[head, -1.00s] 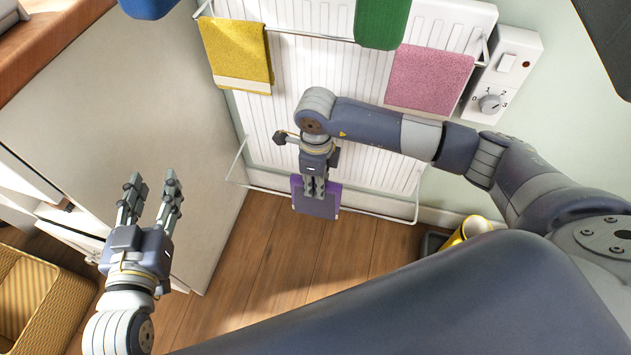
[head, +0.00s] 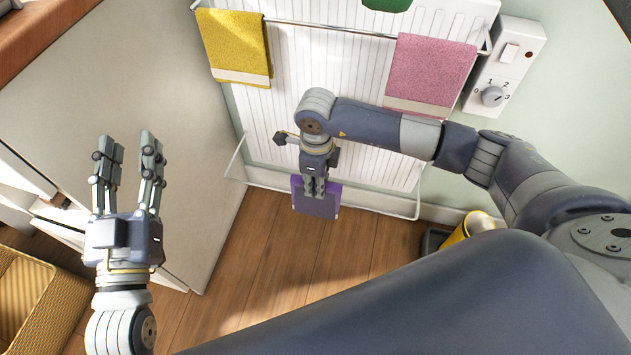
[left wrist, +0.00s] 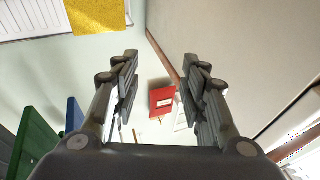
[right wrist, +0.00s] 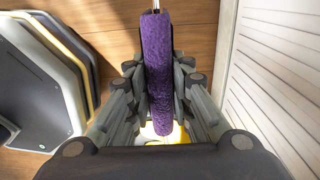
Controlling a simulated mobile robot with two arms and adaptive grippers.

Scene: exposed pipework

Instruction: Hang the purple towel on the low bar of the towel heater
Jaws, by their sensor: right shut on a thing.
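The purple towel (head: 318,199) is at the low bar (head: 380,211) of the white towel heater (head: 330,75). My right gripper (head: 315,188) is shut on it from above. In the right wrist view the towel (right wrist: 157,70) is a narrow roll-like strip between the fingers (right wrist: 158,95), and a thin piece of bar shows at its far end. Whether the towel is fully draped over the bar is hidden by the fingers. My left gripper (head: 127,165) is open and empty, left of the heater; its spread fingers also show in the left wrist view (left wrist: 160,75).
A yellow towel (head: 235,46) and a pink towel (head: 430,72) hang on the upper bar. A control box (head: 503,70) is at the right. A wicker basket (head: 35,300) stands at lower left, and a yellow container (head: 468,227) is near the wall. The wooden floor (head: 270,260) between is clear.

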